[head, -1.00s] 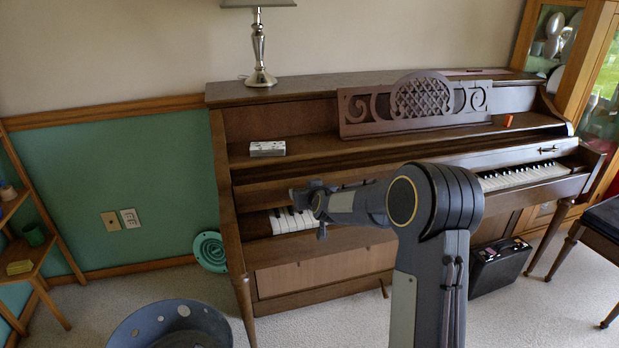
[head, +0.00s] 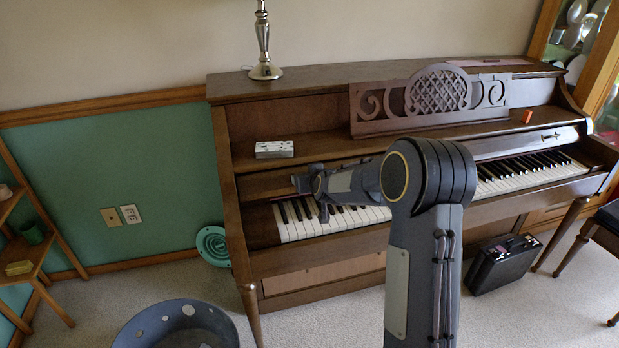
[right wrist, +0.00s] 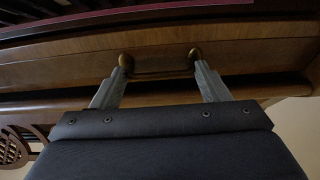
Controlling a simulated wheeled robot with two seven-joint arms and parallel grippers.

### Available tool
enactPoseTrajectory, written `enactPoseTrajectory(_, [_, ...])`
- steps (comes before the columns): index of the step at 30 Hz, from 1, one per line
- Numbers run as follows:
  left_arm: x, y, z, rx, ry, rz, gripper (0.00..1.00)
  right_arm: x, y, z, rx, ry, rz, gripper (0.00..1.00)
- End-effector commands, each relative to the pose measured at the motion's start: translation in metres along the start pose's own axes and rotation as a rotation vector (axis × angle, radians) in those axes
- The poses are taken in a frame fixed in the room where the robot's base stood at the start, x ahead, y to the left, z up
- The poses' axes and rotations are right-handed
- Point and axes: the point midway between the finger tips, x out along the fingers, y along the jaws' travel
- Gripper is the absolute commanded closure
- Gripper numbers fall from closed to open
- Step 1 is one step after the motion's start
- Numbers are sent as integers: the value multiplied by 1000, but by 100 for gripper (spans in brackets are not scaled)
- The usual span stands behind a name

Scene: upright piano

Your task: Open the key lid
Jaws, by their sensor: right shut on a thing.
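The upright piano's key lid (head: 525,143) is a brown wooden panel, raised and pushed back above the keyboard. White and black keys (head: 510,177) show along both sides of my arm. A small handle (head: 550,136) is on the lid's right part. My right gripper (head: 303,183) is at the lid's left part. In the right wrist view my right gripper (right wrist: 160,73) is shut on a brass lid handle (right wrist: 160,75), with a finger at each end. My arm hides the middle of the lid and keys. My left gripper is not in view.
A music stand (head: 430,103), a small white-grey box (head: 274,149) and an orange object (head: 527,116) are on the piano. A lamp (head: 264,50) stands on top. A blue-grey tub (head: 175,325), a black case (head: 503,263) and a bench (head: 608,218) are on the floor around it.

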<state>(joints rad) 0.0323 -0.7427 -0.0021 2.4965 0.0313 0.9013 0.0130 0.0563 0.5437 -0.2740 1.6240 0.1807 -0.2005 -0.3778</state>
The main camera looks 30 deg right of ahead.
Motion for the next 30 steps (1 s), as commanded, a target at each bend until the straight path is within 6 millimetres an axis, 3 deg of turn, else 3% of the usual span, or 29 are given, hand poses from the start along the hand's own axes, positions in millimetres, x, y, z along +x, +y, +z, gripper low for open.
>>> enactPoseTrajectory(3, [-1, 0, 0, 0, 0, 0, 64, -2, 6, -9, 4, 22, 13, 72])
enactPoseTrajectory(4, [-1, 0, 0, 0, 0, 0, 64, -2, 6, -9, 4, 22, 13, 30])
enactPoseTrajectory(6, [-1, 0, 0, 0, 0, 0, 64, -2, 6, -9, 4, 21, 12, 21])
enactPoseTrajectory(20, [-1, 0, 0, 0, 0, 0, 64, -4, 2, -5, 1, 10, 4, 21])
enactPoseTrajectory(30, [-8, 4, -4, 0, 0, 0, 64, -58, 3, -6, 3, 12, 5, 21])
